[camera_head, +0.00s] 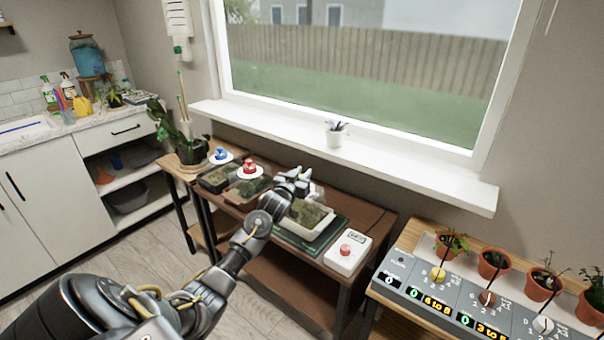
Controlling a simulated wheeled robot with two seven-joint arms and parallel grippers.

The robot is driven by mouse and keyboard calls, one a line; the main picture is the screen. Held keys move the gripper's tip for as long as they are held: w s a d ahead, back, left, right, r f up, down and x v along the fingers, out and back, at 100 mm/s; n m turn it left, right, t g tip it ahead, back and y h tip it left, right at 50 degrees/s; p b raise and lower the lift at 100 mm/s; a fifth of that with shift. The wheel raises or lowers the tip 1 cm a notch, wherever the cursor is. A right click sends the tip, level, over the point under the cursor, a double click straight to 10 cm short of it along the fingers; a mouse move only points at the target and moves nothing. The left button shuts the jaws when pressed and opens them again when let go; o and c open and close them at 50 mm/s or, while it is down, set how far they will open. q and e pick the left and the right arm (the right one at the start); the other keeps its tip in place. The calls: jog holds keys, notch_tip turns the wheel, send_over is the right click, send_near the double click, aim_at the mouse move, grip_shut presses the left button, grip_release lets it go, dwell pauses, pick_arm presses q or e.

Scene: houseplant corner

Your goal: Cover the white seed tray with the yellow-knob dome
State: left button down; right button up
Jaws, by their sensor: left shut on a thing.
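The white seed tray (296,230) holds green and brown growth and sits on a dark green mat (290,240) on the wooden bench. My left gripper (298,188) is over the far side of this tray, shut on the yellow-knob dome (318,190). Only a faint clear part of the dome shows beside the fingers. Its knob is hidden by the gripper, and I cannot tell whether its rim touches the tray. My right gripper is not in view.
A white box with a red button (346,252) is right of the mat. Potted seedlings and a dial panel (455,290) fill the right bench. A leafy plant (188,145) stands far left.

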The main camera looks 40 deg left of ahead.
pick_arm(q)
jog(key=shift+f, duration=0.25)
dwell(0.4)
jog(key=shift+f+b, duration=0.45)
jog(key=shift+f, duration=0.3)
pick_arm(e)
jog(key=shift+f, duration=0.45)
pick_arm(q)
jog(key=shift+f, duration=0.1)
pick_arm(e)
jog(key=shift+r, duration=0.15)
pick_arm(q)
jog(key=c, duration=1.1)
grip_release()
jog(key=v, duration=1)
jog(key=shift+s+d, duration=0.1)
jog(key=shift+s, duration=0.3)
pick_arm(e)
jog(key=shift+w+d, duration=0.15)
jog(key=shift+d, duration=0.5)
